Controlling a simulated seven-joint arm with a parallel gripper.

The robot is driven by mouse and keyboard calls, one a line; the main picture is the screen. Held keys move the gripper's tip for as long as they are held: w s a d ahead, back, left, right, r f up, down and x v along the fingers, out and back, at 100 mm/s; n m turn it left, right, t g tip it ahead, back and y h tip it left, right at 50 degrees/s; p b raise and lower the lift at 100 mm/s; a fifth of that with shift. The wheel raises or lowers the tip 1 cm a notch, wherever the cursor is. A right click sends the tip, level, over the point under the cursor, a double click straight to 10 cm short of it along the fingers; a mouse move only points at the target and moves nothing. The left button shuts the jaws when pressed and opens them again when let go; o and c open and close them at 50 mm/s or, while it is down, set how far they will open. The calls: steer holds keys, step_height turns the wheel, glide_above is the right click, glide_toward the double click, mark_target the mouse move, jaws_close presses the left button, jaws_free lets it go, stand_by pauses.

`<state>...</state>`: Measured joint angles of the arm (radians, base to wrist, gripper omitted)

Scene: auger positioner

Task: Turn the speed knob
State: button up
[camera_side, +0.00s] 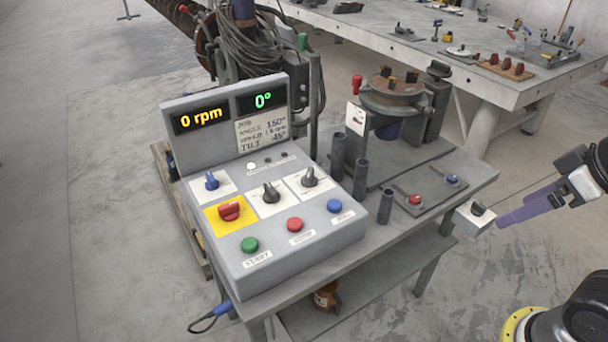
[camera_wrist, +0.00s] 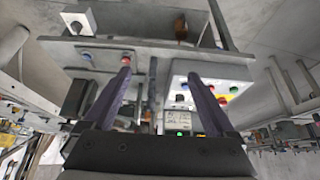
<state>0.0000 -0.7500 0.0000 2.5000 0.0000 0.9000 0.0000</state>
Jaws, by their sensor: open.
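The grey control console (camera_side: 300,235) stands on the bench at the left. It carries two black pointer knobs, the middle one (camera_side: 270,192) and the right one (camera_side: 310,177), on white plates. A blue knob (camera_side: 211,181) and a red knob (camera_side: 229,211) on a yellow plate are also there. The labels are too small to tell which is the speed knob. The display (camera_side: 200,117) reads 0 rpm. My gripper (camera_side: 511,209) is open and empty right of the bench, apart from the console. Its purple fingers show in the wrist view (camera_wrist: 159,75), where the console (camera_wrist: 212,72) appears upside down.
A small box with a black knob (camera_side: 476,215) sits at the bench's right edge, close to my fingertips. Dark upright tubes (camera_side: 360,182) stand right of the console. A round turntable (camera_side: 393,93) is behind. Green, red and blue buttons line the console front.

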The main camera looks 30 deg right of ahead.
stand_by(0.7)
steer(key=w+a+r+n+y, duration=0.1)
steer(key=w+a+r+n, duration=0.1)
steer(key=w+r+n, duration=0.45)
steer(key=n+g+y, duration=0.2)
steer(key=n, duration=0.1)
glide_above(310, 172)
steer(key=s+d, duration=0.4)
step_height(310, 172, down, 9)
steer(key=shift+m, duration=0.25)
steer(key=x, duration=1.4)
steer(key=shift+s+a+f, duration=0.1)
steer(key=shift+s+f, duration=0.1)
steer(key=shift+s, duration=0.15)
steer(key=shift+c, duration=0.2)
